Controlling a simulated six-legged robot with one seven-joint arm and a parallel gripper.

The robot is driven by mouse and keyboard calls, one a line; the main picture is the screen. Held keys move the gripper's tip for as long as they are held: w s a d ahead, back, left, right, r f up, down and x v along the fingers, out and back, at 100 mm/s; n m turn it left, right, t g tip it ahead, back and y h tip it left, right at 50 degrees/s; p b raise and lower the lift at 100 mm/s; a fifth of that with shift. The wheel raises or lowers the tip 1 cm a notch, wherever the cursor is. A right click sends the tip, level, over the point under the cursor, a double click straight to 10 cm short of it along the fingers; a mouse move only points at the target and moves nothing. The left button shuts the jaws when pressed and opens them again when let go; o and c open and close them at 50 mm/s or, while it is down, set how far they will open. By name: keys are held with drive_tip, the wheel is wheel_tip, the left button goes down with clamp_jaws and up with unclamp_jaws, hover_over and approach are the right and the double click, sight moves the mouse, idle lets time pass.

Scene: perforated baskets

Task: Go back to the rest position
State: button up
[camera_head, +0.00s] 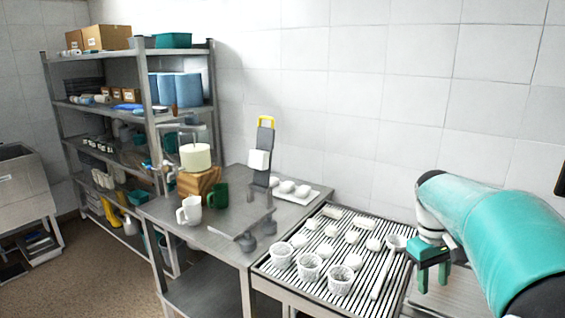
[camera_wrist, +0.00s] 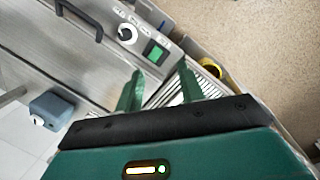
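My gripper (camera_head: 433,284) hangs over the right end of the slatted rack in the head view, with its green fingers pointing down. In the wrist view its two fingers (camera_wrist: 158,88) are spread apart with nothing between them. Three white perforated baskets (camera_head: 281,257) (camera_head: 309,267) (camera_head: 340,281) stand upright in a row along the front left of the slatted rack (camera_head: 378,296). Several small white pieces lie on the rack behind them. My gripper is apart from the baskets.
A loaded shelf unit (camera_head: 150,110) stands behind. The wrist view shows a control panel (camera_wrist: 128,34) and a yellow roll (camera_wrist: 210,68).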

drive_tip(key=s+a+m+t+y, duration=0.1)
drive_tip(key=s+a+t, duration=0.5)
drive_tip(key=s+a, duration=1.1)
drive_tip(key=shift+s+a+m+t+y, duration=0.15)
drive_tip(key=shift+s+m+t+y, duration=0.25)
drive_tip(key=shift+m, duration=0.4)
